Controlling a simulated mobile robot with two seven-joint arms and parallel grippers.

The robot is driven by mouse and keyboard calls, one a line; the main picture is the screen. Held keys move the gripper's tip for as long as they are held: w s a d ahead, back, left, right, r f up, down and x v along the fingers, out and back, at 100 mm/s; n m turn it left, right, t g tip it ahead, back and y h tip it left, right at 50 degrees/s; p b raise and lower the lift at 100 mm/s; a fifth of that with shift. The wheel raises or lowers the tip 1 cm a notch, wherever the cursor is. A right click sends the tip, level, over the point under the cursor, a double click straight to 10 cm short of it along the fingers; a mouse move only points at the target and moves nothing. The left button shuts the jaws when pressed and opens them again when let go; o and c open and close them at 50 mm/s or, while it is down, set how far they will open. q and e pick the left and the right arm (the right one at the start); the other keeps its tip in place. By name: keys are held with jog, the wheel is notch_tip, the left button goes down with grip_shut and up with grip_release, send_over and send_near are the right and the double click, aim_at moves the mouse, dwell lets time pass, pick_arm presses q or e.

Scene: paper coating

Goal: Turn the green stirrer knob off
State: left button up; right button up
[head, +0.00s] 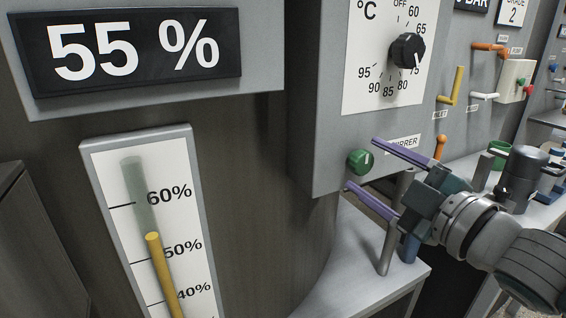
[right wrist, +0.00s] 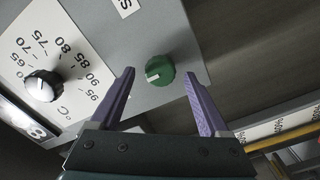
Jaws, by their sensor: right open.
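The green stirrer knob (head: 361,162) sits low on the grey control panel, left of the STIRRER label (head: 404,143). It also shows in the right wrist view (right wrist: 160,70), with a white mark on its face. My right gripper (head: 361,164) is open, with its two purple fingers pointing at the panel above and below the knob in the head view. In the right wrist view the knob appears between and just beyond the fingertips (right wrist: 160,72), with no contact visible. My left gripper is not in view.
A black temperature dial (head: 407,50) is above the knob on the same panel. A tall level gauge (head: 155,215) and a 55 % display (head: 135,48) are at left. Coloured levers, a yellow one (head: 457,85) among them, are at right. A grey bench (head: 345,275) lies below.

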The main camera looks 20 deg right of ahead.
jog(key=shift+s, duration=0.3)
jog(key=s, duration=0.9)
jog(key=shift+s+d, duration=0.15)
jog(key=shift+d, duration=0.25)
